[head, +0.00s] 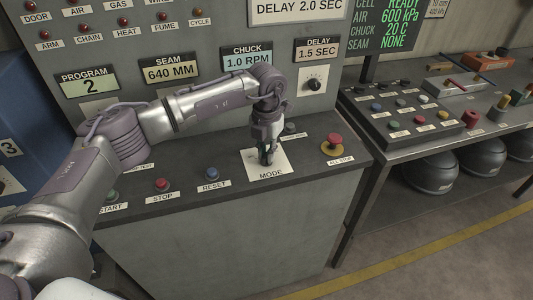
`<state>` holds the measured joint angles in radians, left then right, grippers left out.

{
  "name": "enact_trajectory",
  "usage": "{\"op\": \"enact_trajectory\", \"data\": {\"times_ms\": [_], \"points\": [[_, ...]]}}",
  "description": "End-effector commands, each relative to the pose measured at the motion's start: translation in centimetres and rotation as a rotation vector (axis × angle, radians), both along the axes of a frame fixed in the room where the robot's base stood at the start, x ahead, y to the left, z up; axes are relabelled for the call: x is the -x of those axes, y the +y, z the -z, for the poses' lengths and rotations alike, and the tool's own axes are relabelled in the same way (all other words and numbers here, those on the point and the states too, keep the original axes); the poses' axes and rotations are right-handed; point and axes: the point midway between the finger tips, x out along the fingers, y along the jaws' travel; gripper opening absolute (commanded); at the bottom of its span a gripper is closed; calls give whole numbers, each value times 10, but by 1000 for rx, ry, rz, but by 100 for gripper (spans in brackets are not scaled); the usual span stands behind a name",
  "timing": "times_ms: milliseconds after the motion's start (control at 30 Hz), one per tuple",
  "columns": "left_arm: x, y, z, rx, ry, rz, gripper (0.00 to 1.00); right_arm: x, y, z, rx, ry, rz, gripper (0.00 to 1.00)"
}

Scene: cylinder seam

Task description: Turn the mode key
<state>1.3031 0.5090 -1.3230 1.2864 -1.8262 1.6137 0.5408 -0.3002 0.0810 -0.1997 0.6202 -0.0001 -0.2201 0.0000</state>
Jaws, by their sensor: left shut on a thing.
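The mode key sits at the MODE plate (256,170), a white square on the sloping console top. My left gripper (267,158) points down over the middle of this plate and is shut on the key. The gripper's fingers hide the key, so I cannot tell which way it is turned. My left arm reaches in from the lower left across the console. My right gripper is not in view.
A red emergency-stop button (333,142) stands close to the right of the plate. A blue RESET button (211,174) and a red STOP button (161,184) are to the left. The delay knob (314,84) is on the panel behind. A bench with buttons (405,112) stands right.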

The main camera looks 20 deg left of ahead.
Motion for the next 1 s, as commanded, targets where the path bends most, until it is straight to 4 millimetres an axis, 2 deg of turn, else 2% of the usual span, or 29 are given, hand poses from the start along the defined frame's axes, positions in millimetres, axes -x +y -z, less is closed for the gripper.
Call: {"op": "enact_trajectory", "data": {"times_ms": [367,400,500,533,833,1000], "points": [[-1,0,-2,0,-4,6,0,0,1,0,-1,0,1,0],[-1,0,-2,0,-4,6,20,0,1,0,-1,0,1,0],[-1,0,-2,1,-3,5,37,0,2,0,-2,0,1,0],[-1,0,-2,1,-3,5,39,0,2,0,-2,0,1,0],[-1,0,-2,0,-2,4,39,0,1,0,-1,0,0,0],[-1,0,-21,1,-5,4,39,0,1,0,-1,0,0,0]]}}
